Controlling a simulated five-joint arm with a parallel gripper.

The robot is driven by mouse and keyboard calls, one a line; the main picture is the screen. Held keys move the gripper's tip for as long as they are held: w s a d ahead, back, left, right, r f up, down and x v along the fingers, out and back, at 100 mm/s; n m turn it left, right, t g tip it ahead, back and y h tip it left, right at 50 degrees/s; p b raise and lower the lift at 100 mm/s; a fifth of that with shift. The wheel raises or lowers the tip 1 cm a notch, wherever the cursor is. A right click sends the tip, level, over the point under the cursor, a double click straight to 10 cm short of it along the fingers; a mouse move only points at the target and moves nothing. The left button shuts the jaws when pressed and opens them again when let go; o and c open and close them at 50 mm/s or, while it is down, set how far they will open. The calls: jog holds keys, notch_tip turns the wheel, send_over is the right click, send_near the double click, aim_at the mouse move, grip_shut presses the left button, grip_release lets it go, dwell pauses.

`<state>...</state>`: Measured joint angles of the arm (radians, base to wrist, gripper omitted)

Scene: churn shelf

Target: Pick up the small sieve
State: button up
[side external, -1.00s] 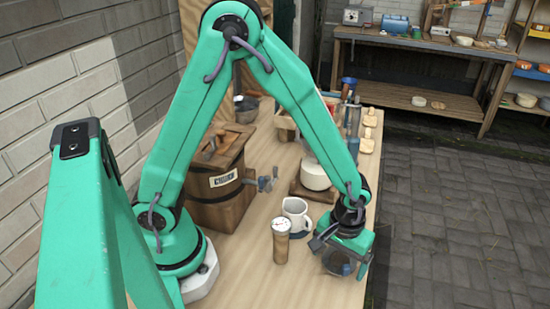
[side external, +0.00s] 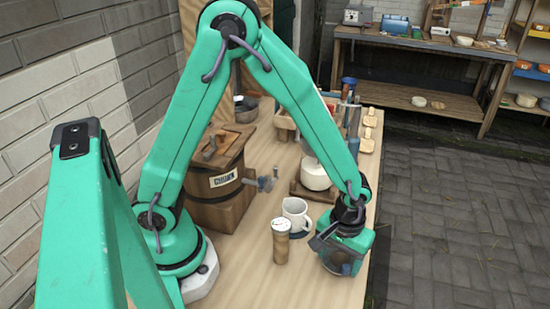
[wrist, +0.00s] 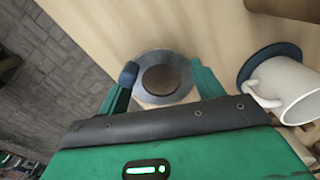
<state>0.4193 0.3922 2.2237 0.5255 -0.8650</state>
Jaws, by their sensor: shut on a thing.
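The small sieve is a round grey bowl with a dark centre (wrist: 160,82), between my fingers in the wrist view. In the side view the sieve (side external: 331,263) is partly hidden by my gripper (side external: 345,267), near the table's right front edge. My gripper (wrist: 165,76) is shut on the sieve, with one finger on either side of it. The sieve is low at the wooden tabletop; I cannot tell whether it touches the wood.
A white mug (side external: 296,214) on a dark coaster stands close by, beside a wooden cylinder with a pale top (side external: 281,242). A wooden churn (side external: 216,182) with a tap stands further left. The table (side external: 245,285) is bare in front.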

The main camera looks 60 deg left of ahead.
aim_at(339, 262)
jog(key=shift+r, duration=0.5)
notch_tip(339, 262, up, 3)
jog(key=s+d+r, duration=0.6)
jog(key=s, duration=0.3)
jog(key=shift+s+d+r, duration=0.3)
jog(key=shift+d+r, duration=0.05)
